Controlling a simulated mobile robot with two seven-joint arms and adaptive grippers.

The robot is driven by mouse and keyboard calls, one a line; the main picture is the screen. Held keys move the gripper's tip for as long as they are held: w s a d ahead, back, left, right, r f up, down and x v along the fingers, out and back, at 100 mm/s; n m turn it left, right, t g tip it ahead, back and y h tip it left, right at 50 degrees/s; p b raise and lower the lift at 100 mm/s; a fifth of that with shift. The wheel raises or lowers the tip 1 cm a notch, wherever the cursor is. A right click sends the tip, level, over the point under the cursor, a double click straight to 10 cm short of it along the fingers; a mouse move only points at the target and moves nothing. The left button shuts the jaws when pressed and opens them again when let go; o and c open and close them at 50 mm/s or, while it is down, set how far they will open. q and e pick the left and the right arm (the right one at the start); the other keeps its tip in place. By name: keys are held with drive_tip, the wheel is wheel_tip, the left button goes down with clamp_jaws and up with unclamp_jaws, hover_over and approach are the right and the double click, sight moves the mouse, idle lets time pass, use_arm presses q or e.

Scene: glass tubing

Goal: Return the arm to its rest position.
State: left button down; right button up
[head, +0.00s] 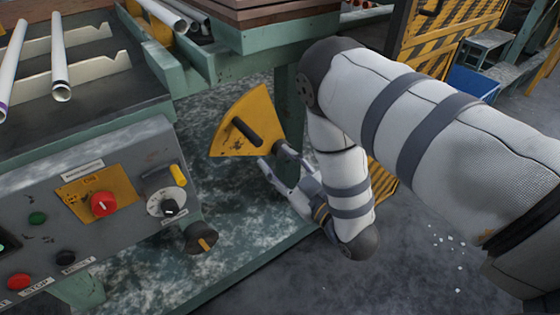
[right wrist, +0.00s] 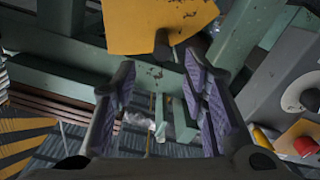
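My right arm (head: 420,120) comes in from the right of the head view and bends down at the elbow. Its gripper (head: 272,160) is just below and right of a yellow wedge-shaped plate (head: 258,108) with a black handle (head: 246,132). In the right wrist view the fingers (right wrist: 160,105) stand wide apart with nothing between them. The yellow plate (right wrist: 140,28) shows beyond the fingertips there. Whether any finger touches the plate or its handle, I cannot tell. My left gripper is not in view.
A grey control panel (head: 110,220) with a red knob (head: 103,204) and several buttons stands at left. Glass tubes (head: 60,60) lie on a notched rack above it. A green machine frame (head: 250,265) runs below. A yellow-black striped barrier (head: 440,45) is at back right.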

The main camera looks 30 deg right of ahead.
drive_tip(key=shift+s, duration=0.1)
idle(0.3)
drive_tip(key=s+f+m+g+h+p, duration=0.1)
drive_tip(key=s+f+m+g+p, duration=0.15)
drive_tip(key=s+f+g, duration=1.1)
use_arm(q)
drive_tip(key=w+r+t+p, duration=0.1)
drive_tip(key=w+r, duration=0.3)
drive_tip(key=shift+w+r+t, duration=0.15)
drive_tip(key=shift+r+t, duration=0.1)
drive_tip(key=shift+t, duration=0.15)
use_arm(e)
drive_tip(key=s+a+m+g, duration=0.2)
drive_tip(key=s+g, duration=0.5)
drive_tip(key=s, duration=1.9)
drive_tip(key=shift+s+a+m, duration=0.2)
drive_tip(key=shift+s+m, duration=0.1)
drive_tip(key=shift+m, duration=0.05)
